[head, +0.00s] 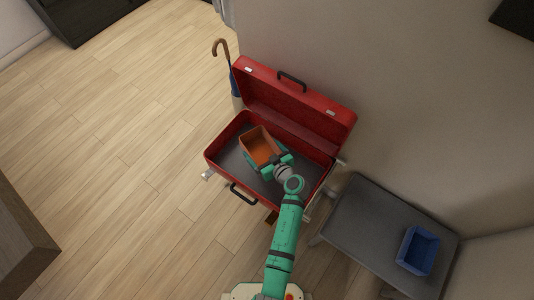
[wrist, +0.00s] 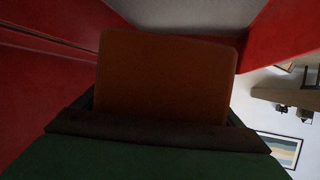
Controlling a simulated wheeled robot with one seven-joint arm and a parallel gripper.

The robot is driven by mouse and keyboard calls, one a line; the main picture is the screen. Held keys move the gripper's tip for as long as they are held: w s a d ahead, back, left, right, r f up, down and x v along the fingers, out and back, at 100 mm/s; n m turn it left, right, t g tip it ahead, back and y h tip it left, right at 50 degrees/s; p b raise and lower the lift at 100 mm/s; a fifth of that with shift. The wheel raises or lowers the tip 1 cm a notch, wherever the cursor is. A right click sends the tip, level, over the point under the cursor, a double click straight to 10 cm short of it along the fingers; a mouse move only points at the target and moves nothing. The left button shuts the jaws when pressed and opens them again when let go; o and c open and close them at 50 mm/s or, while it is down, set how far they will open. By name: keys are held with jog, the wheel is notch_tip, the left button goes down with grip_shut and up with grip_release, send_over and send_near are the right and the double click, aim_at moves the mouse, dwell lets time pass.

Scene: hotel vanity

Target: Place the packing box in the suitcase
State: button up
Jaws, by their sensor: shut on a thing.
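The red suitcase (head: 214,158) stands open against the wall in the head view, with its lid raised at the back and a dark grey inside. The orange-brown packing box (head: 259,147) is an open-topped box over the left middle of the suitcase's inside. My green gripper (head: 268,160) is shut on the box at its near right side. In the wrist view the box (wrist: 165,78) fills the middle, with red suitcase walls (wrist: 45,60) on both sides. I cannot tell whether the box touches the suitcase floor; its underside is hidden.
A dark grey table (head: 362,205) stands right of the suitcase, with a blue open box (head: 418,250) on it. An umbrella with a brown handle (head: 221,47) leans behind the suitcase at the left. Wooden floor at the left is clear. A dark furniture edge (head: 22,240) is at lower left.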

aim_at(261, 154)
jog(key=f, duration=0.4)
jog(key=w+f, duration=0.1)
jog(key=f, duration=0.1)
jog(key=shift+s+f, duration=0.1)
jog(key=shift+f, duration=2.25)
jog(key=shift+f, duration=0.1)
jog(key=o, duration=0.9)
jog(key=v, duration=0.7)
jog(key=shift+s+d+r, duration=0.15)
jog(key=shift+s+r, duration=0.05)
